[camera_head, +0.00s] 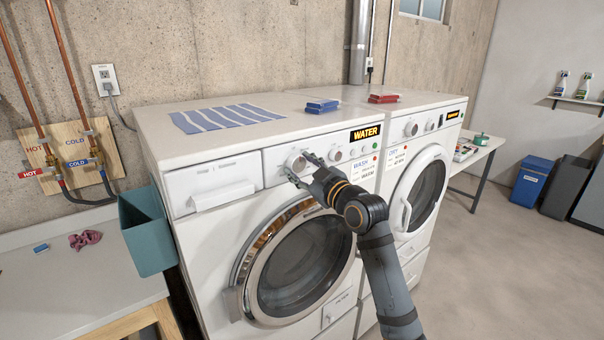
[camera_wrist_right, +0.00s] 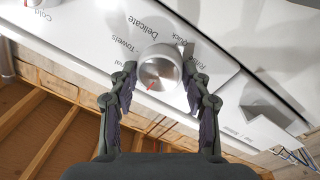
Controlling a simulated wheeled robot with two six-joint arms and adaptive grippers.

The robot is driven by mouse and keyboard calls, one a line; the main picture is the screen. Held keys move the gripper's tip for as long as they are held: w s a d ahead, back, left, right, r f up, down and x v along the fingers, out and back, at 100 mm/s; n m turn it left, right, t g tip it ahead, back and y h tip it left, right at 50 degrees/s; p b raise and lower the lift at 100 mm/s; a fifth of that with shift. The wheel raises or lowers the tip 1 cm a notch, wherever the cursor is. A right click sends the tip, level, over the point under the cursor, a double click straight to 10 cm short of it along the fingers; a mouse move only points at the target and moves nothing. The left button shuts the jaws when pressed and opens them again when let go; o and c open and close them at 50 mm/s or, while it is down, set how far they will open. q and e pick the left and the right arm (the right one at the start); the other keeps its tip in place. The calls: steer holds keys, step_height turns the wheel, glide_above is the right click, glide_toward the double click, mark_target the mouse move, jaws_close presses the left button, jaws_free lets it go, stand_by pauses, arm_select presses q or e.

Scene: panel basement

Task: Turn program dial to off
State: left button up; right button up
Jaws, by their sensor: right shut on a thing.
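The program dial (camera_head: 296,163) is a round silver-white knob on the front panel of the left white washer (camera_head: 210,190). In the right wrist view the dial (camera_wrist_right: 158,70) shows a small red mark on its lower left part. Labels around it read Delicate, Quick, Rinse and Towels; others are partly hidden. No Off label is readable. My right gripper (camera_head: 305,171) reaches up to the panel, its two fingers on opposite sides of the dial, shut on it. In the wrist view the fingers of the right gripper (camera_wrist_right: 160,90) flank the knob. My left gripper is not in view.
A second knob (camera_head: 336,155) sits right of the dial, near the WATER display (camera_head: 366,133). The round washer door (camera_head: 300,262) is below. A dryer (camera_head: 425,170) stands to the right. Open floor lies at the right.

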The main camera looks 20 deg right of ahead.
steer(key=shift+n, duration=0.4)
steer(key=o, duration=1.2)
steer(key=shift+c, duration=0.2)
steer(key=shift+s+d+f, duration=0.1)
steer(key=shift+s, duration=0.1)
steer(key=v, duration=1.1)
steer(key=shift+s, duration=0.3)
